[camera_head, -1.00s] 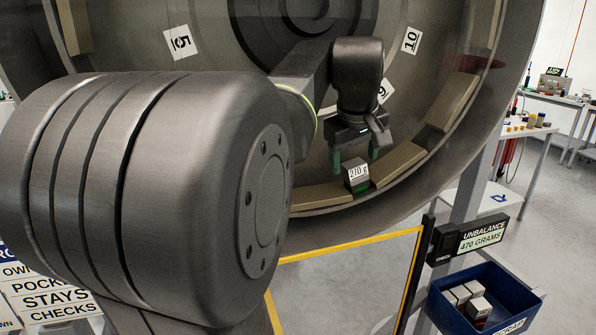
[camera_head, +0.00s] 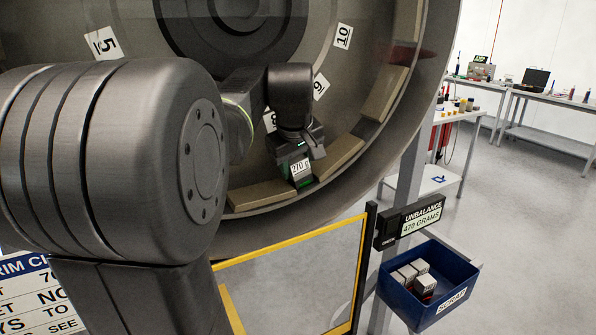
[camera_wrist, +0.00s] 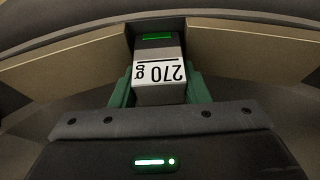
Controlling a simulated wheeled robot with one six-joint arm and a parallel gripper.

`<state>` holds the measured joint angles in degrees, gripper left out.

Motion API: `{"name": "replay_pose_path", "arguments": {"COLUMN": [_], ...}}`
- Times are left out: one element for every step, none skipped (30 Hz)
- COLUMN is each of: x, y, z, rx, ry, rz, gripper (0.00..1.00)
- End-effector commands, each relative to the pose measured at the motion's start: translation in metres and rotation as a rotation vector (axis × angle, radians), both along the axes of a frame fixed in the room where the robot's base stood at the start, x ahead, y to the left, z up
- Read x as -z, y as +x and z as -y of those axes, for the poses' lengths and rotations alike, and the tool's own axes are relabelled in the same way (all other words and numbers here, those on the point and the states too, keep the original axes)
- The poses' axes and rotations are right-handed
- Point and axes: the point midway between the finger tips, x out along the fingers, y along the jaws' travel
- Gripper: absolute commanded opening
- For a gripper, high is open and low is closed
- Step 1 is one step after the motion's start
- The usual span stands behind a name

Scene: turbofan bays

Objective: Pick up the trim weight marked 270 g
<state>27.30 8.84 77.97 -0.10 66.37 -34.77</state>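The trim weight marked 270 g (camera_head: 301,169) is a small block with a white label and a dark, green-marked end. It sits in a gap between tan segments on the lower inner rim of the fan casing. It also shows in the wrist view (camera_wrist: 160,76), with its label upside down. My gripper (camera_head: 300,172) is down at the weight. In the wrist view its green fingers (camera_wrist: 160,92) lie against both sides of the block with no clear gap, so it looks shut on it. The weight's underside is hidden.
Tan segments (camera_head: 258,195) line the rim on both sides of the weight. A yellow-edged frame (camera_head: 290,245) stands below. An unbalance display (camera_head: 421,220) reads 470 grams, above a blue scrap bin (camera_head: 455,300) holding several blocks. Open floor lies at right.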

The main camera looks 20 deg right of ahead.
Motion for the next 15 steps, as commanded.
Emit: {"name": "replay_pose_path", "arguments": {"x": [0.000, -0.001, -0.001, -0.001, -0.001, -0.001, -0.001, -0.001, -0.002, -0.002, -0.003, -0.005, -0.007, -0.009, -0.013], "y": [0.000, 0.000, 0.000, 0.000, 0.000, 0.000, 0.000, 0.000, 0.000, 0.000, 0.000, 0.000, 0.000, 0.000, 0.000], "z": [0.000, 0.000, 0.000, 0.000, 0.000, 0.000, 0.000, 0.000, 0.000, 0.000, 0.000, 0.000, 0.000, 0.000, 0.000], "rx": [0.000, 0.000, 0.000, 0.000, 0.000, 0.000, 0.000, 0.000, 0.000, 0.000, 0.000, 0.000, 0.000, 0.000, 0.000], "ry": [0.000, -0.001, -0.001, -0.001, -0.001, -0.001, -0.001, -0.001, -0.001, -0.001, -0.001, -0.001, -0.001, -0.002, -0.003], "rz": [0.000, 0.001, 0.001, 0.001, 0.001, 0.001, 0.001, 0.001, 0.001, 0.002, 0.002, 0.001, 0.001, 0.002, 0.003], "gripper": [0.12, 0.11, 0.11, 0.11, 0.11, 0.11, 0.11, 0.11, 0.11, 0.11, 0.11, 0.11, 0.11, 0.11, 0.11]}}
